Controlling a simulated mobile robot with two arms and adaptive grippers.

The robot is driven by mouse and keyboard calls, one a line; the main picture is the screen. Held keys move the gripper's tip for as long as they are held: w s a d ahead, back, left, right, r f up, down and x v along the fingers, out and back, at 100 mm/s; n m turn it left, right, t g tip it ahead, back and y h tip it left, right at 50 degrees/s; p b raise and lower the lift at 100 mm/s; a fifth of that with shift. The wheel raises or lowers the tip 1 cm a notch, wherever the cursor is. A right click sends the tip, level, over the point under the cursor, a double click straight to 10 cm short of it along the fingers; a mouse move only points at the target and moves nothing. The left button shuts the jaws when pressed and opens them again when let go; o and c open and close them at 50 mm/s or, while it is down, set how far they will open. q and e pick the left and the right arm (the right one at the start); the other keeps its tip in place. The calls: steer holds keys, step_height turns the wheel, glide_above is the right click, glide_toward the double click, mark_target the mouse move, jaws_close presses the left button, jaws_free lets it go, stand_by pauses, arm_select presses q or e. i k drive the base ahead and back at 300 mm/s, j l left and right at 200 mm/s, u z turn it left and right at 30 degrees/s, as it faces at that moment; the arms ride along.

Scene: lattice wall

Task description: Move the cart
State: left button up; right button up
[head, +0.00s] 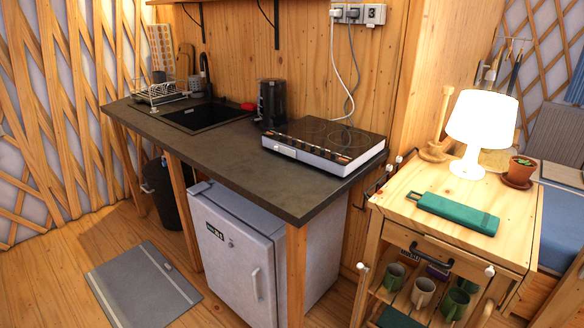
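A light wooden cart (400,205) stands at the lower right, close beside the right end of the kitchen counter. Below the top is a drawer front with a dark pull, then an open shelf with several green and brown cups (423,292). The cart's lower part is cut off by the picture edge. Neither of my grippers is in view.
A dark counter (225,145) with a sink and hotplate (325,143) runs along the wall. A small grey fridge (235,258) and a black bin (160,193) stand underneath. A grey mat (142,286) lies on the floor. A blue bed (559,220) is behind the cart.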

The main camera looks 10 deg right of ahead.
mark_target(510, 248)
steer(key=z, duration=1.2)
